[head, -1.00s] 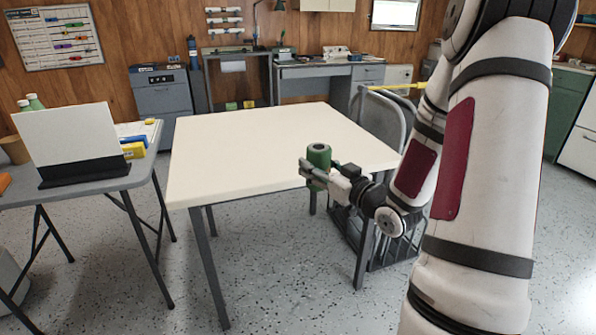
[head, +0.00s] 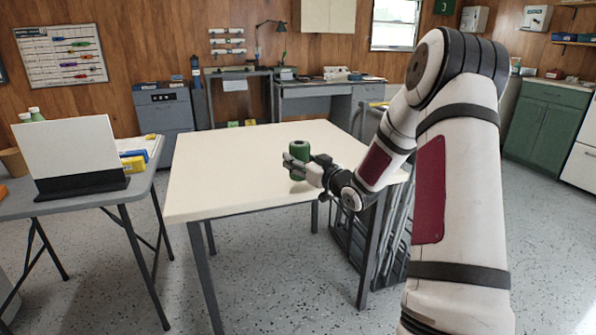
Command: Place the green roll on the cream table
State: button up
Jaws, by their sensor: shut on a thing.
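The green roll (head: 297,150) is upright in my gripper (head: 298,166), which is shut around its side. In the head view the roll shows against the top of the cream table (head: 225,165), toward its right part. I cannot tell whether the roll's underside touches the tabletop or hangs a little above it. The fingers hide part of the roll's lower half. The tabletop is otherwise bare, with dark legs below.
A grey folding table (head: 85,197) at the left holds a white panel (head: 70,150) in a black stand and yellow and blue items. Grey folded chairs (head: 375,130) stand beside the cream table's right side. A desk (head: 320,93) is behind.

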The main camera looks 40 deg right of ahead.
jog(key=shift+w+f+b, duration=0.15)
jog(key=shift+f+b, duration=0.2)
jog(key=shift+f, duration=0.45)
jog(key=shift+w+f+b, duration=0.15)
jog(key=shift+f+b, duration=0.2)
jog(key=shift+f, duration=0.4)
jog(key=shift+f, duration=0.15)
jog(key=shift+f, duration=0.15)
jog(key=o, duration=1.3)
jog(key=shift+o, duration=0.2)
